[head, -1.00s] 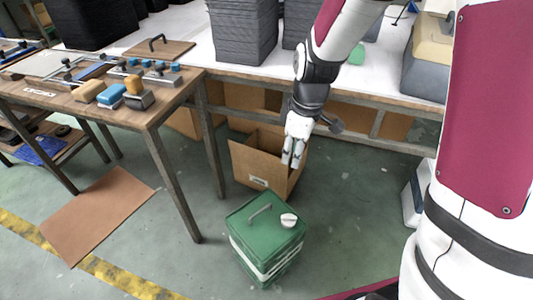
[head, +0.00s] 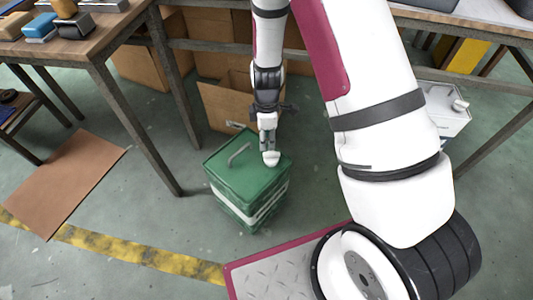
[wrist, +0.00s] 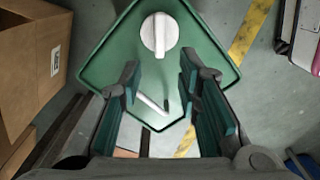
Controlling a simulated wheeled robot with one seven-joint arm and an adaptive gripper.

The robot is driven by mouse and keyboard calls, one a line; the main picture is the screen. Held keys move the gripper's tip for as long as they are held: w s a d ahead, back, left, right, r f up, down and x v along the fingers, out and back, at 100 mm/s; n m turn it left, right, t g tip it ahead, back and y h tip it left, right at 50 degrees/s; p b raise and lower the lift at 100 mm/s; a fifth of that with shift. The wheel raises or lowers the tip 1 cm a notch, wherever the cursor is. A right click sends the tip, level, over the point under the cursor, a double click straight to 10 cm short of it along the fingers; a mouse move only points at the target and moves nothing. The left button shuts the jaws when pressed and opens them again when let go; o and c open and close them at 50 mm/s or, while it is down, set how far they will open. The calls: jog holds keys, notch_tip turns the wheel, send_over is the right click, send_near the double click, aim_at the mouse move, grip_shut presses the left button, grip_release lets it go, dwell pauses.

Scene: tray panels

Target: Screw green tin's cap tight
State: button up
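The green tin (head: 245,185) stands on the floor, with a white band round its side and a grey handle (head: 238,154) on top. Its white round cap (head: 271,158) sits on the lid near one edge. The cap also shows in the wrist view (wrist: 160,35), with a raised grip bar across it. My gripper (head: 268,143) points down close above the cap. In the wrist view my gripper (wrist: 158,78) is open and empty, its two green-padded fingers apart. The cap appears just beyond the fingertips, roughly centred between them. I cannot tell the remaining height.
An open cardboard box (head: 222,110) stands behind the tin. A wooden table (head: 110,45) is at the left, and a brown sheet (head: 65,180) lies on the floor. A white container (head: 440,110) stands at the right. Floor in front of the tin is clear.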

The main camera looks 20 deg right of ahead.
aim_at(267, 153)
notch_tip(267, 153, down, 7)
jog(key=shift+f+b, duration=0.15)
jog(key=shift+b, duration=1.1)
jog(key=shift+c, duration=0.2)
grip_shut()
